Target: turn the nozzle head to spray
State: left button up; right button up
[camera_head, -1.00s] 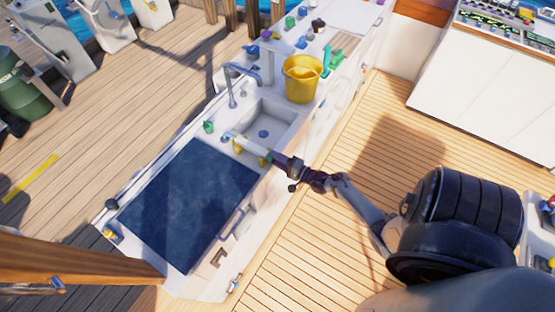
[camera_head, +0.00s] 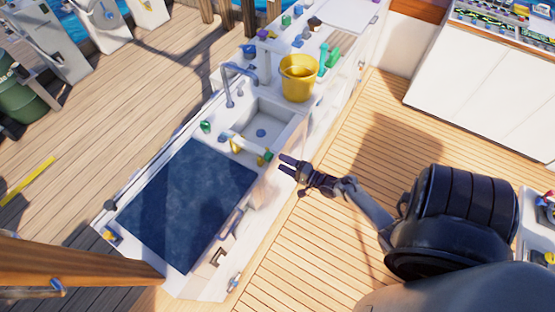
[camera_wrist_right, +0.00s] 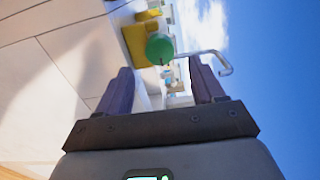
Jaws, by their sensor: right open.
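A white tube-like piece (camera_head: 245,146) with a green end (camera_head: 267,157) and a yellow part (camera_head: 236,145) lies along the counter edge by the sink; it may be the nozzle, but it is too small to be sure. In the right wrist view a round green end (camera_wrist_right: 160,48) on a yellow block (camera_wrist_right: 138,42) shows just beyond the fingertips. My right gripper (camera_head: 283,163) is open and empty, a little right of the green end and apart from it. Its two dark fingers also show in the right wrist view (camera_wrist_right: 160,80). My left gripper is not in view.
The sink (camera_head: 262,130) and its curved faucet (camera_head: 229,85) stand behind the piece. A yellow bucket (camera_head: 298,80) stands on the counter farther back. A dark blue hatch panel (camera_head: 190,205) lies in front. The wooden deck to the right (camera_head: 330,230) is clear.

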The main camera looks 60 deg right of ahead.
jog(key=s, duration=0.6)
jog(key=shift+a, duration=0.2)
